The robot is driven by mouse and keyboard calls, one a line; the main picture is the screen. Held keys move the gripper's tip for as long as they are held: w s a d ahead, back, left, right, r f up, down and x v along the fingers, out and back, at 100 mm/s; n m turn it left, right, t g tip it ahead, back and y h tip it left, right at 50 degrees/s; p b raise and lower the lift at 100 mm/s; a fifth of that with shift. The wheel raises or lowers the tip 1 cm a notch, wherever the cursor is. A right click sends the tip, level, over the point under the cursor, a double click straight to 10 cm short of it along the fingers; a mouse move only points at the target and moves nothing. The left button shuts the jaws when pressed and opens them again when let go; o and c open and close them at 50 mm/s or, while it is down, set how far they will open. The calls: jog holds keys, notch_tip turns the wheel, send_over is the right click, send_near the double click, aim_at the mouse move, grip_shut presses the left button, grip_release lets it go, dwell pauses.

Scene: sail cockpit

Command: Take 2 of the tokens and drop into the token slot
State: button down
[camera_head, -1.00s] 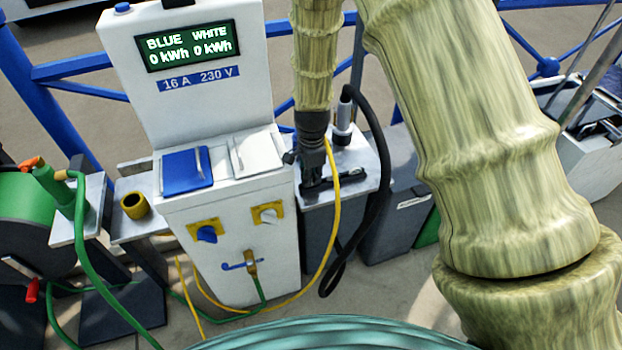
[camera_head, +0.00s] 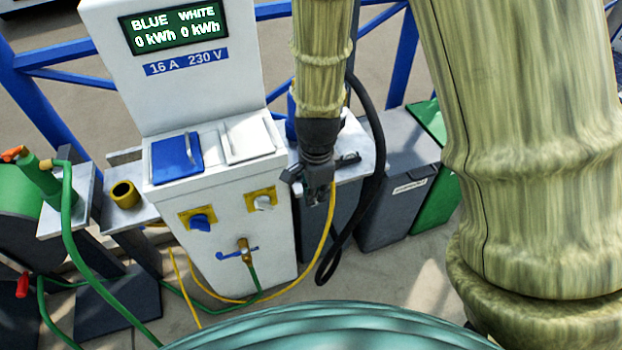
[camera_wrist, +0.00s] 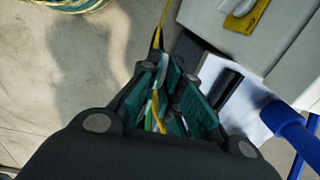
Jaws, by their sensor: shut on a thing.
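My gripper (camera_head: 318,194) hangs to the right of the white power pedestal (camera_head: 225,250), in front of the grey shelf (camera_head: 352,142). In the wrist view its green-padded fingers (camera_wrist: 168,92) are close together around something thin. White and yellow slivers show between them, but I cannot tell whether this is a token or part of the yellow cable. I cannot make out loose tokens. No token slot is clearly identifiable. A dark elongated piece (camera_wrist: 230,82) shows on the pale shelf in the wrist view.
The yellow cable (camera_head: 326,235) and black hose (camera_head: 375,190) hang close to my gripper. A blue lid (camera_head: 175,158) and white lid (camera_head: 246,141) top the pedestal. A yellow cup (camera_head: 124,194) stands left. Grey bins (camera_head: 395,210) stand right.

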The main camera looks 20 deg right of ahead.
jog(key=shift+s+a+r+p, duration=0.1)
jog(key=shift+s+r+p, duration=0.2)
jog(key=shift+r+p, duration=0.6)
jog(key=shift+s+d+r+p, duration=0.1)
jog(key=shift+s+r+p, duration=0.2)
jog(key=shift+r+p, duration=0.55)
jog(key=shift+s+a+r+p, duration=0.1)
jog(key=shift+s+r+p, duration=0.2)
jog(key=shift+r+p, duration=0.55)
